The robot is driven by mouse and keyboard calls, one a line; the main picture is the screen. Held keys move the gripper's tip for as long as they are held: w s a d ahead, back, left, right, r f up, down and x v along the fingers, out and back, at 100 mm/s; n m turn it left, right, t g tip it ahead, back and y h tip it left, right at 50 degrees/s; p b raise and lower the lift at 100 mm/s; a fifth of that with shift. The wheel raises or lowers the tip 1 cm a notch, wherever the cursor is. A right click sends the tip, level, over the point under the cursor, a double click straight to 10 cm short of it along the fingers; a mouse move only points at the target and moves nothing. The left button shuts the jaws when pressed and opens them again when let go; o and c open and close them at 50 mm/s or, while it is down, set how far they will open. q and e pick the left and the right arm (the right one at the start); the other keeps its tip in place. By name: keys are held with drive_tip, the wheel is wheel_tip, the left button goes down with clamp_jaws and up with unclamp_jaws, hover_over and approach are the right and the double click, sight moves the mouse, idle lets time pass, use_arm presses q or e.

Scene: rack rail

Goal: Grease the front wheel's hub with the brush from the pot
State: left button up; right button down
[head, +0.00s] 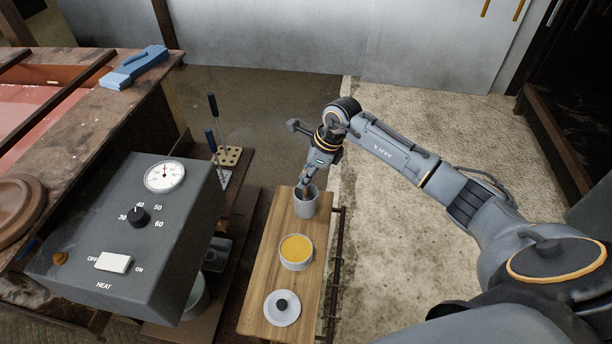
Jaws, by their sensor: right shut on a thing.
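The pot (296,262) stands on the wooden bench with yellow-orange grease (296,247) inside. A grey cup (307,208) stands behind it on the same bench. My right gripper (306,185) points down at the mouth of the cup. It is shut on the brush, which is mostly hidden by the fingers and the cup wall. I cannot tell how deep the brush sits in the cup. The front wheel and its hub are not in view. My left gripper is not in view.
A lid with a black knob (282,311) lies at the near end of the wooden bench (256,304). A grey heat control box (130,240) with a dial stands to the left. Floor at right is clear.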

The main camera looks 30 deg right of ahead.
wheel_tip(320, 180, up, 10)
drive_tip(key=p, duration=0.6)
drive_tip(key=shift+r, duration=0.1)
